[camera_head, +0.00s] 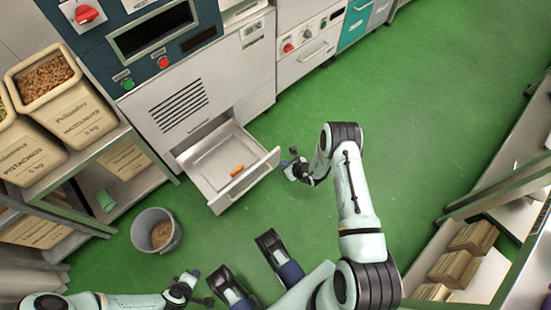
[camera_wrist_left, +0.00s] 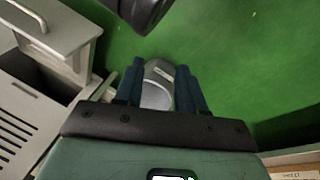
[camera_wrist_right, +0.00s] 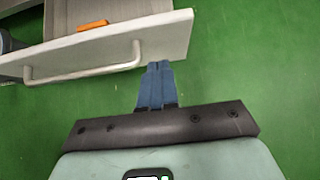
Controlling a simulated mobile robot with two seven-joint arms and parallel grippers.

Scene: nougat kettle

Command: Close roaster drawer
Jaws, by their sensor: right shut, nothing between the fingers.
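The roaster drawer (camera_head: 215,160) is a light grey tray pulled well out from the lower front of the roaster (camera_head: 180,95). Its front panel (camera_head: 248,182) has a bar handle, which also shows in the right wrist view (camera_wrist_right: 85,67). An orange object (camera_head: 237,170) lies inside. My right gripper (camera_head: 290,165) is shut and empty, its fingertips (camera_wrist_right: 158,66) close to the outer face of the drawer front near its right end; contact is unclear.
A grey bucket (camera_head: 157,231) with brown contents stands on the floor left of the drawer. A metal shelf with bins (camera_head: 62,95) of nuts stands at left. A rack with boxes (camera_head: 455,268) stands at right. Green floor (camera_head: 420,110) is clear beyond my right arm.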

